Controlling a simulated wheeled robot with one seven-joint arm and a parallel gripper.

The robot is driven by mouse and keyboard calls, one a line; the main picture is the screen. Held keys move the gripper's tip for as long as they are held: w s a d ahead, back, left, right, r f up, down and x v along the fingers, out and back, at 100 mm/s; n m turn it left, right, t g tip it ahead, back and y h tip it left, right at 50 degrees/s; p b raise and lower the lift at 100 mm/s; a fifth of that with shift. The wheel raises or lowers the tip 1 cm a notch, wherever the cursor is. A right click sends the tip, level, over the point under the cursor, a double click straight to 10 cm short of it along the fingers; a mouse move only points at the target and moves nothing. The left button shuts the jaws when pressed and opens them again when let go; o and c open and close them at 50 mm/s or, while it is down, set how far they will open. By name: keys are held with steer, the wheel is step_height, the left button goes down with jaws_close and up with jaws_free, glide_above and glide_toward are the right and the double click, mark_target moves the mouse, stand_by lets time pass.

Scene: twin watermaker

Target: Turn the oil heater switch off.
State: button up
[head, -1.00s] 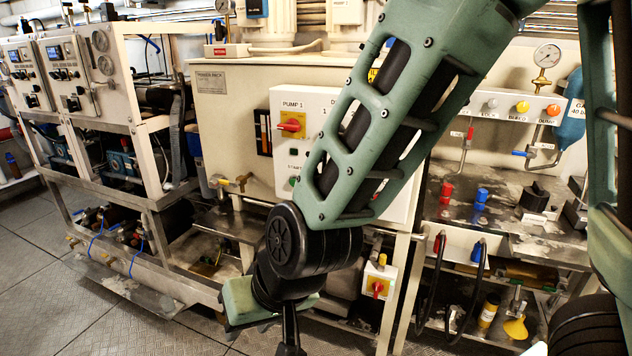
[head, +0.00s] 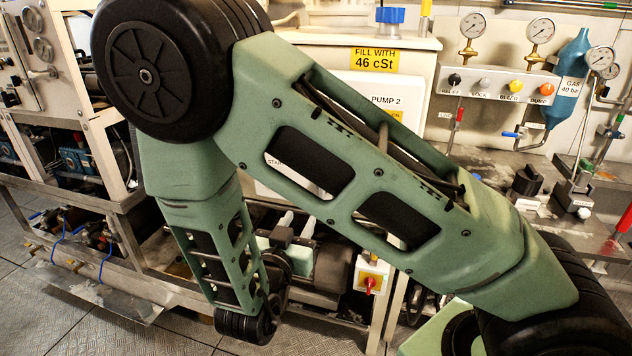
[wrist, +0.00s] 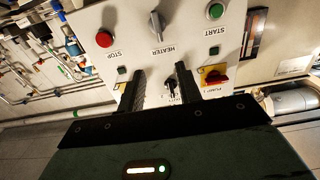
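In the wrist view the white control panel (wrist: 128,18) appears upside down. The oil heater switch (wrist: 157,25) is a grey lever above the HEATER label, between the red STOP button (wrist: 105,39) and green START button (wrist: 215,11). My gripper (wrist: 160,67) is open, with its two dark fingers apart and pointing at the panel. The heater switch lies beyond the fingertips, not between the fingers in the picture. A small dark switch (wrist: 170,87) shows between the fingers. In the head view my arm hides most of the panel (head: 372,88), including the heater switch.
The red-and-yellow PUMP 1 switch (wrist: 215,77) is just right of the fingers in the wrist view. In the head view, a red-and-yellow switch box (head: 371,275) sits low, and gauges and a blue gas bottle (head: 570,80) stand right. Floor is clear at lower left.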

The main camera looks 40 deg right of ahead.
steer(key=p+x, duration=0.3)
steer(key=x, duration=1.3)
steer(key=shift+c, duration=0.3)
jaws_close()
